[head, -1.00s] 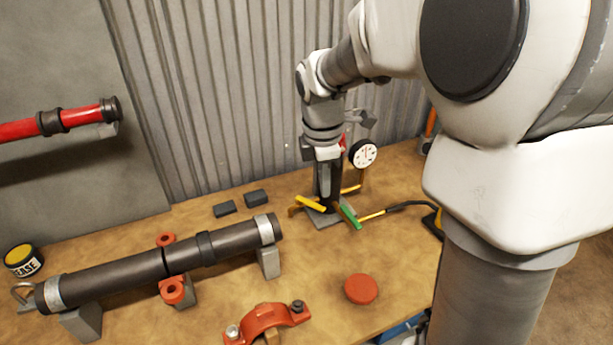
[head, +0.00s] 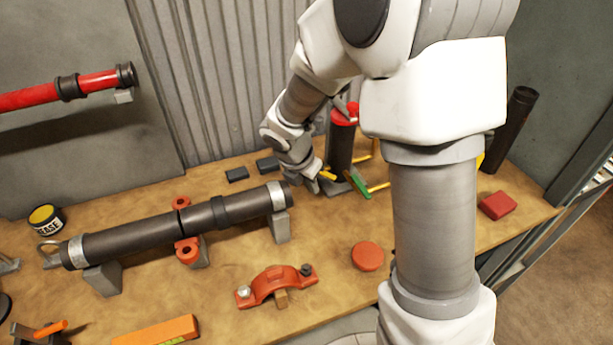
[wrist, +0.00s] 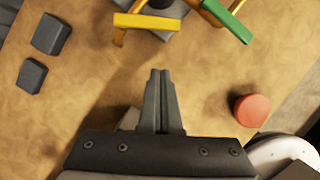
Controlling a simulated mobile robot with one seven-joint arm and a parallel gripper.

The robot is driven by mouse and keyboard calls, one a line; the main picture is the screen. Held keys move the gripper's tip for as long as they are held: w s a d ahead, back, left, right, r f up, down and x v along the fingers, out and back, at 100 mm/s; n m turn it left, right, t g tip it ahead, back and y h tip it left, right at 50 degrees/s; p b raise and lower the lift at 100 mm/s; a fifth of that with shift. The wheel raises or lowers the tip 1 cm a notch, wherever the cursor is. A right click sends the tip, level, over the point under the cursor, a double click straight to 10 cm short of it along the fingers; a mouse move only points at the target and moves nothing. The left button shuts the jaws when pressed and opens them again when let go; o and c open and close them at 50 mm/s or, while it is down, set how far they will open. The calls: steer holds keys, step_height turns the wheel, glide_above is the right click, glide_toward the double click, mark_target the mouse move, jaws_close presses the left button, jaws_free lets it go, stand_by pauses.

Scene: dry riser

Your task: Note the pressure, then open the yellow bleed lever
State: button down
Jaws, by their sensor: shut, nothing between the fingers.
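The yellow lever (wrist: 147,21) sits on a brass pipe just ahead of my gripper in the wrist view. Its handle lies across the picture, and it shows small in the head view (head: 328,173). My gripper (wrist: 160,76) is shut and empty, with bare bench under its tips and a gap between them and the lever. In the head view my gripper (head: 312,185) is beside the lever, on its left. The dark riser pipe (head: 341,150) with a red top stands behind. The pressure gauge is hidden in the head view and outside the wrist view.
A green lever (wrist: 228,12) is right of the yellow one. A red disc (wrist: 251,110) lies to the right on the bench. Two dark blocks (wrist: 51,34) lie left. A long dark pipe (head: 150,226) on supports and an orange clamp (head: 278,286) are nearer.

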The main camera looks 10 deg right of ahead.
mark_target(329, 173)
steer(key=shift+w+d+p, duration=0.4)
steer(key=shift+w+d, duration=1)
steer(key=shift+d, duration=0.1)
steer(key=shift+w+d+n+p, duration=0.1)
steer(key=shift+d+n+p, duration=0.25)
steer(key=shift+n+p, duration=0.5)
steer(key=n+p, duration=0.1)
steer(key=d+n+t+y+p, duration=0.1)
steer(key=p, duration=0.1)
steer(key=shift+w+d+r, duration=0.2)
steer(key=shift+w+d, duration=0.05)
steer(key=n+p, duration=0.1)
steer(key=w+d+n+y+p, duration=0.1)
steer(key=n+p, duration=0.1)
steer(key=shift+w+d+f+p, duration=0.2)
steer(key=shift+w+d+p, duration=0.2)
steer(key=shift+w+p, duration=0.35)
steer(key=shift+s+a, duration=0.1)
steer(key=shift+s+a, duration=0.15)
steer(key=shift+a, duration=0.55)
steer(key=shift+s+f, duration=0.1)
steer(key=shift+s, duration=0.05)
